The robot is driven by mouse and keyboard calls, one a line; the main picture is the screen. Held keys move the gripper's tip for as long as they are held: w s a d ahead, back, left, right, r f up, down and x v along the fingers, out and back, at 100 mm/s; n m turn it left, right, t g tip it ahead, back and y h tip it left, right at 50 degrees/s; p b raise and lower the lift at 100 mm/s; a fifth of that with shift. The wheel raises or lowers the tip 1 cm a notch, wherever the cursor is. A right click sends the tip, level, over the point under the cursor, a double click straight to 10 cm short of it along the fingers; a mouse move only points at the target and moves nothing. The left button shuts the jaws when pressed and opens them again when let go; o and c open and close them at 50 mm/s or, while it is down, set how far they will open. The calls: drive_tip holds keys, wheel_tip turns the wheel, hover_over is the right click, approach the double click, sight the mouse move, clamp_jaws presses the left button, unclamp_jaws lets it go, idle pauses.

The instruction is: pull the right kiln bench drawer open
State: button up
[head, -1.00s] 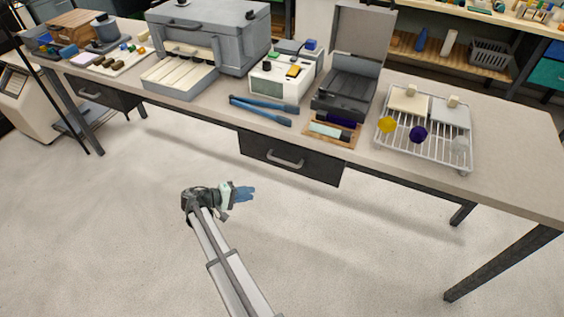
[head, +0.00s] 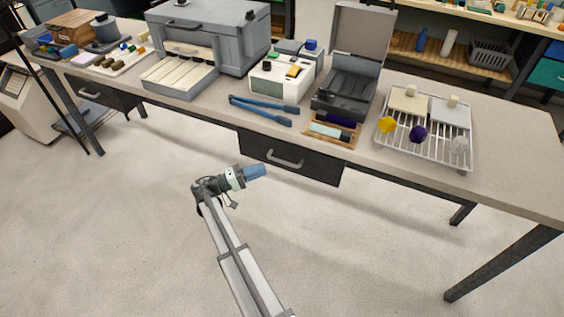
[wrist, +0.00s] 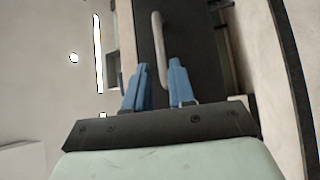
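The right drawer (head: 250,146) is a dark front under the bench top and looks shut. Its pale bar handle (head: 285,163) runs sideways across the front. My gripper (head: 262,170) is just in front of the drawer, near the left end of the handle. In the wrist view, the two blue fingers of my gripper (wrist: 160,68) are spread apart. The handle (wrist: 158,40) stands upright in that picture, and its lower end shows between the fingers. Neither finger is seen to grip it, and the remaining depth is hard to tell.
The bench top (head: 350,165) carries blue-handled tongs (head: 264,110), a small wooden tray (head: 318,140) and a wire rack (head: 440,160) above the drawer area. A second drawer (head: 105,95) is at the far left. The floor in front is clear.

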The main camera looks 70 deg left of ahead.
sight(282, 161)
drive_tip(key=w, duration=0.6)
drive_tip(key=w+r, duration=0.1)
drive_tip(key=w, duration=0.2)
drive_tip(key=shift+r, duration=0.1)
clamp_jaws()
